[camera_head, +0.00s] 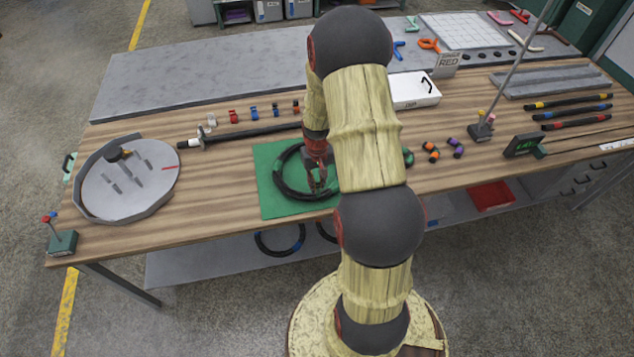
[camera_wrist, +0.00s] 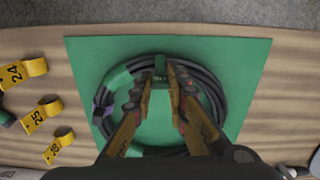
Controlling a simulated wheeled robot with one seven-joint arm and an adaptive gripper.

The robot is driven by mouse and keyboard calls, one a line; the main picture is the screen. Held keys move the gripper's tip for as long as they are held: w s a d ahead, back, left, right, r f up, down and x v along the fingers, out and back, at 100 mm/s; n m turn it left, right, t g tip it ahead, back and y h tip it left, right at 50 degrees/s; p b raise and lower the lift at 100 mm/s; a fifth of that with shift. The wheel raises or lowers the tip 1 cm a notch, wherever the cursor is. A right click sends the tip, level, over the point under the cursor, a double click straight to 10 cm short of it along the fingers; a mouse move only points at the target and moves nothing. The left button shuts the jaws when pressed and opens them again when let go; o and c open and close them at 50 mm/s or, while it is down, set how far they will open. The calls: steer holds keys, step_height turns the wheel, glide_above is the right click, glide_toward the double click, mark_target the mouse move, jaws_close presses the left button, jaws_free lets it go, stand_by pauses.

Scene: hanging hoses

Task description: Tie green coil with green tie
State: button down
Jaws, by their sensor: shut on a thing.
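A black hose coil (camera_head: 277,178) lies on the green mat (camera_head: 272,207) near the bench's front edge; my arm hides its right side. In the wrist view the coil (camera_wrist: 216,95) shows several turns, with green patches (camera_wrist: 118,77) on its left part. My gripper (camera_head: 317,186) points down over the coil. In the wrist view my gripper (camera_wrist: 161,78) is shut on a small green tie (camera_wrist: 160,66), at the top stretch of the coil. I cannot tell whether the tie goes around the hose.
Yellow numbered tags (camera_wrist: 42,114) lie left of the mat in the wrist view. A round grey turntable (camera_head: 128,180) stands at left. Small coloured ties (camera_head: 254,111) sit behind the mat, beyond a dark rod (camera_head: 240,133). Orange and purple pieces (camera_head: 431,152) lie right of my arm.

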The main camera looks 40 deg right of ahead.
mark_target(317, 187)
steer(key=shift+f, duration=0.3)
stand_by(0.4)
steer(key=shift+f+b, duration=0.35)
steer(key=shift+b, duration=0.05)
steer(key=shift+f+b, duration=0.7)
steer(key=shift+f, duration=0.4)
stand_by(0.5)
steer(key=c, duration=1.8)
jaws_free()
steer(key=shift+o, duration=0.7)
step_height(317, 187, up, 12)
steer(key=shift+r, duration=0.1)
